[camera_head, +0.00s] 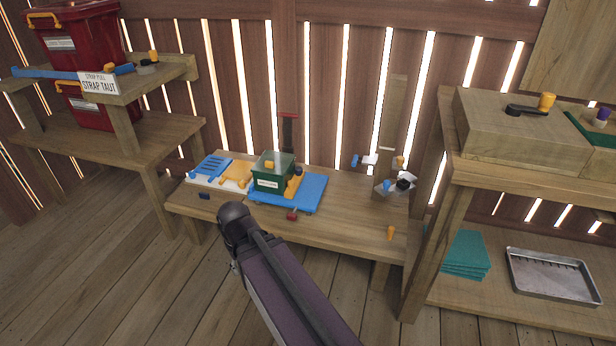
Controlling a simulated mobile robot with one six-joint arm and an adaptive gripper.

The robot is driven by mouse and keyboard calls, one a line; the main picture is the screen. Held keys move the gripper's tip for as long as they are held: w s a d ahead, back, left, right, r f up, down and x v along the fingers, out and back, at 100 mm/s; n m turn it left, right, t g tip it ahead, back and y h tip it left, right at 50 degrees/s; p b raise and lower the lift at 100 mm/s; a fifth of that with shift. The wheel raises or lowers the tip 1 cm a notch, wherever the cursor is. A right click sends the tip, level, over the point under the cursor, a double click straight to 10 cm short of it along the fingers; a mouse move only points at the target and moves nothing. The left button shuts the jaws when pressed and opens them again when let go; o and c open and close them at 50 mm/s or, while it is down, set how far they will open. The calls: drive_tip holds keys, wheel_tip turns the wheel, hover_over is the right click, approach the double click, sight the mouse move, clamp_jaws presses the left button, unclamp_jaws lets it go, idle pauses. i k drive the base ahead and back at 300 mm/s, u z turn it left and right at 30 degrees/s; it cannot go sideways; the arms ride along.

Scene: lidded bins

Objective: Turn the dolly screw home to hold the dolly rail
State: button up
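No label marks the dolly screw or the dolly rail, and I cannot tell for sure which parts they are. A flat blue platform (310,192) lies on the low middle bench, with a small green lidded bin (268,181) on it. Orange parts (240,180) lie left of the bin, and another orange piece (292,186) is at its right. A small red block (291,216) is at the platform's front edge. A small orange peg (390,233) stands at the bench's front right. My arm crosses the lower middle; no gripper fingers show.
Clear and dark parts (396,187) sit at the bench's right end. A left shelf (150,140) holds red bins (85,45), a blue strap (45,73) and a "STRAP TAUT" sign (99,83). The right shelf holds teal sheets (466,255) and a metal tray (552,277). Left floor is clear.

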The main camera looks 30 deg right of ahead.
sight(298, 171)
drive_tip(key=k, duration=1)
drive_tip(key=z, duration=0.5)
drive_tip(key=i, duration=1.35)
drive_tip(key=u, duration=0.4)
drive_tip(key=i, duration=0.8)
drive_tip(key=u, duration=0.55)
